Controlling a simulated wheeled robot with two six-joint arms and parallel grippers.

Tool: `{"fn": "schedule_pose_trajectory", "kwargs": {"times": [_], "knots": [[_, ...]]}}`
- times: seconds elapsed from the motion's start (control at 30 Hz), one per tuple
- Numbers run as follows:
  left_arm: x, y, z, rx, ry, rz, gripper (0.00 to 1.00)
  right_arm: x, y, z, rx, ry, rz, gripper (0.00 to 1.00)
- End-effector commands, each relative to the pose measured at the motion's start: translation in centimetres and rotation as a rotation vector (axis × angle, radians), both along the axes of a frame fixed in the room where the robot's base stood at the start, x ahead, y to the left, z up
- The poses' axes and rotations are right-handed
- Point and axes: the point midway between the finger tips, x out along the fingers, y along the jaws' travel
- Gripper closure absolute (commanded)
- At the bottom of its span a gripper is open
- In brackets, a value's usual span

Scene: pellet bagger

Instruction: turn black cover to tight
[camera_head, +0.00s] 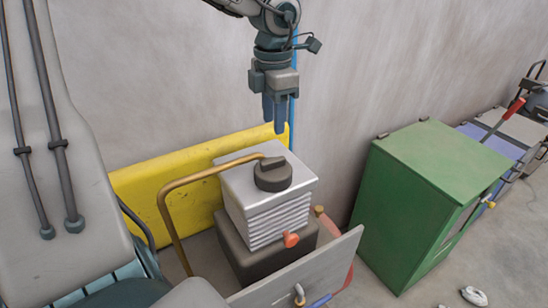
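The black cover (271,178) is a dark round cap with a raised grip bar across its top. It sits on the flat top of a light grey ribbed box (237,188). My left gripper (274,126) hangs from above with its blue fingers pointing down. My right gripper is not in view.
A bent brass pipe (178,222) arches left of the box, its end close to the cover. A yellow panel (165,190) stands behind, against the grey wall. A green cabinet (432,165) stands at the right. A grey plate (300,277) slants in front.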

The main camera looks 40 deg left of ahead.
Motion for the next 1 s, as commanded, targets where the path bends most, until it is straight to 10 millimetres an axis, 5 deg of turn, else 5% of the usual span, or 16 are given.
{"fn": "schedule_pose_trajectory", "kwargs": {"times": [0.5, 1.0], "knots": [[-0.1, 0.0, -8.4, 0.0, 0.004, -0.002, 0.64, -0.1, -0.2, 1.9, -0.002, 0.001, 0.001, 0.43], [-0.1, -0.1, -10.1, -0.002, 0.0, -0.001, 0.64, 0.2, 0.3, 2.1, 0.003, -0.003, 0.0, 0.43]]}}
